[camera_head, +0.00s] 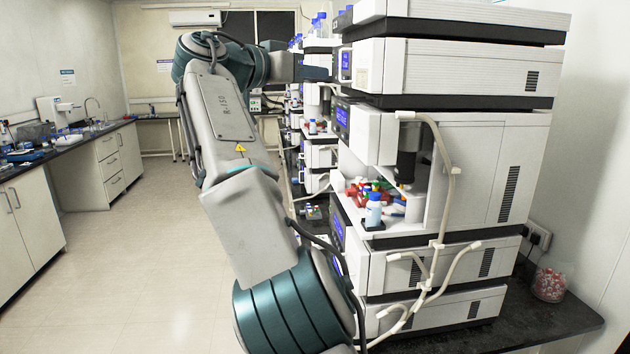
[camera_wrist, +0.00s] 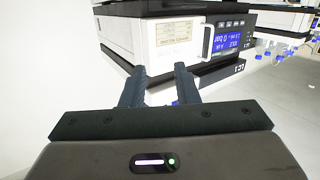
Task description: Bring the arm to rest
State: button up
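My arm is raised in front of the stacks in the head view, and its far end reaches right toward the upper part of a column stack. My gripper (camera_wrist: 160,82) shows in the wrist view with its two dark fingers apart and nothing between them. It points at a white instrument module (camera_wrist: 175,38) with a blue display (camera_wrist: 233,42). I cannot tell the exact gap between the fingertips and the module. In the head view the gripper's end (camera_head: 318,73) is partly seen beside the stack, and its fingers are hard to make out.
A jar (camera_head: 549,285) stands on the dark bench. More stacks stand behind. The floor (camera_head: 140,250) to the left is clear.

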jog(key=w+d+f+n+g+y, duration=0.1)
jog(key=d+f+g+y, duration=0.1)
jog(key=d+f, duration=0.35)
jog(key=w+d+f+n+g+y, duration=0.1)
jog(key=d+f, duration=0.2)
jog(key=d, duration=0.6)
jog(key=s+d+f+n+g+y, duration=0.2)
jog(key=s+d+f+y, duration=0.15)
jog(key=d+f, duration=0.4)
jog(key=s+a+f+n+g+y, duration=0.1)
jog(key=s+a+f+n+y, duration=0.1)
jog(key=s+f, duration=1.1)
jog(key=s+a+f+n+g+y, duration=0.1)
jog(key=s+a+f+n+y, duration=0.1)
jog(key=s+f, duration=1.2)
jog(key=s+a+y, duration=0.1)
jog(key=s+y, duration=0.1)
jog(key=s, duration=0.2)
jog(key=shift+a+n+g, duration=0.3)
jog(key=shift+n+g, duration=0.1)
jog(key=shift+f, duration=0.1)
